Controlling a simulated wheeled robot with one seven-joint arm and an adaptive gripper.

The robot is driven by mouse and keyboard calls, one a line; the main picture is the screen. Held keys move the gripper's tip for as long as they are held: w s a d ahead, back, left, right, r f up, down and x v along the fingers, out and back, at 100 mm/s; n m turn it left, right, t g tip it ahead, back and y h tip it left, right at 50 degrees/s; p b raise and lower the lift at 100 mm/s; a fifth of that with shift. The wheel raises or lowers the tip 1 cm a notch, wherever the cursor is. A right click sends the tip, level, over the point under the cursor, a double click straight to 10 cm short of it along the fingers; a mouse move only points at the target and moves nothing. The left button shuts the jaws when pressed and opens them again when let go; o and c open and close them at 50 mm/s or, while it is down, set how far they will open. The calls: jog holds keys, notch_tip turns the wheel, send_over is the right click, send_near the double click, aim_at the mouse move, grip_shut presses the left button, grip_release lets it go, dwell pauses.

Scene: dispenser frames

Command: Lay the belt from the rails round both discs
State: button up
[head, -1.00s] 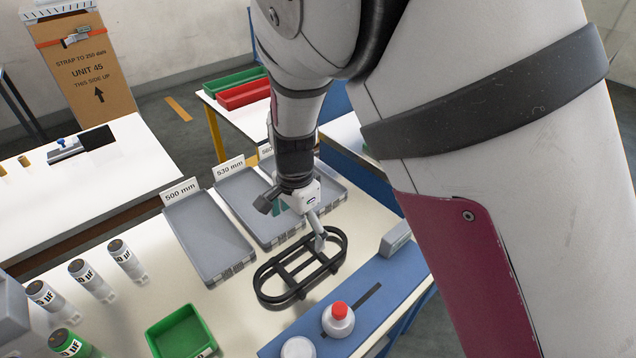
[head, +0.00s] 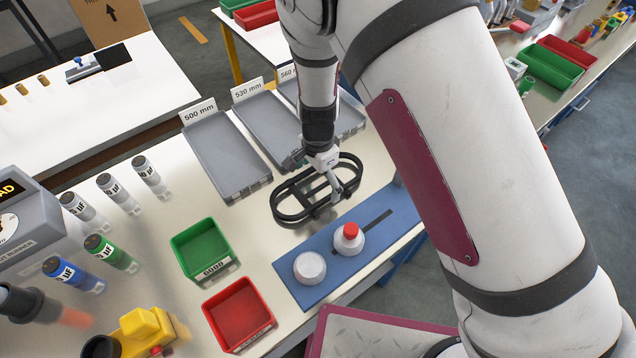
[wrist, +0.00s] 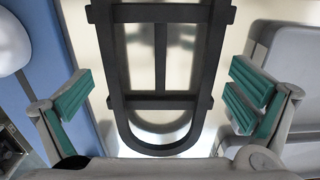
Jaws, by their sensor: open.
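The black belt (head: 277,207) is a long oval loop around dark rails (head: 316,190) on the cream bench. In the wrist view the belt's rounded end (wrist: 160,150) curves past a rail crossbar (wrist: 160,102). A plain white disc (head: 310,267) and a white disc with a red knob (head: 348,236) sit on a blue plate (head: 300,292) in front of the belt. My gripper (head: 337,190) is open at the belt's right half. In the wrist view its teal-padded fingers (wrist: 160,95) stand apart on both sides of the loop.
Grey trays, one marked 500 mm (head: 225,155) and one marked 530 mm (head: 275,132), lie behind the belt. Green (head: 203,250) and red (head: 240,315) bins stand at the front left. Several capacitor-like cylinders (head: 120,193) stand farther left. The blue plate has a dark slot (head: 377,222).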

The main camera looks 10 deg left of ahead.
jog(key=c, duration=1.1)
jog(key=shift+r, duration=0.1)
